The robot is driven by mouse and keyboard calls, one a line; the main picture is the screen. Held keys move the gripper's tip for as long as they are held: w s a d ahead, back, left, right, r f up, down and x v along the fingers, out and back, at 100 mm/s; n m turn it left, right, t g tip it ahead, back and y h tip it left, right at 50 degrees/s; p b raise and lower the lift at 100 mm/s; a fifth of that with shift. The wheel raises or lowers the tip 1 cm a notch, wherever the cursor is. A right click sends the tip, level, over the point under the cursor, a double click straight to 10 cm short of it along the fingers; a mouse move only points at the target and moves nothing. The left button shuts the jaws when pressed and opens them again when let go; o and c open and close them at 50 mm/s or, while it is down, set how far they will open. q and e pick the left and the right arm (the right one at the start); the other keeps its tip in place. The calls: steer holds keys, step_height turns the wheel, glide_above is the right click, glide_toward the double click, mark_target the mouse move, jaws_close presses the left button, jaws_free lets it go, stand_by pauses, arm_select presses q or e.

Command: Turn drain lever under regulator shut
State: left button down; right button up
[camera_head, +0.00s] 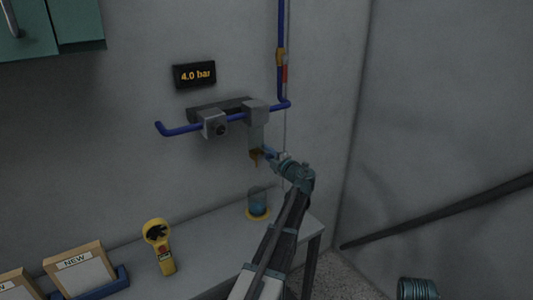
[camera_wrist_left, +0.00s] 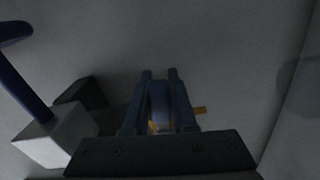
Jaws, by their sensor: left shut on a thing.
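The regulator assembly hangs on the wall along a blue pipe, with grey blocks (camera_head: 256,112) and a dark round knob (camera_head: 220,129). Under the right block is a pale bowl, with the small brass drain lever (camera_head: 256,155) at its bottom. My left gripper (camera_head: 269,153) reaches up to it from the lower right. In the left wrist view the two fingers (camera_wrist_left: 160,100) are close together, shut on the lever; a brass end (camera_wrist_left: 200,110) sticks out to the right of them. The fingers hide most of the lever, so its exact angle is unclear. My right gripper is not in view.
A display (camera_head: 194,75) above reads 4.0 bar. A cup of bluish liquid (camera_head: 257,203) stands below the bowl on the grey bench (camera_head: 205,240).

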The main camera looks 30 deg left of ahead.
arm_select(q)
steer(key=shift+r, duration=0.1)
stand_by(0.5)
steer(key=c, duration=0.7)
jaws_free()
steer(key=v, duration=1.3)
steer(key=shift+s+d, duration=0.1)
steer(key=shift+d, duration=0.25)
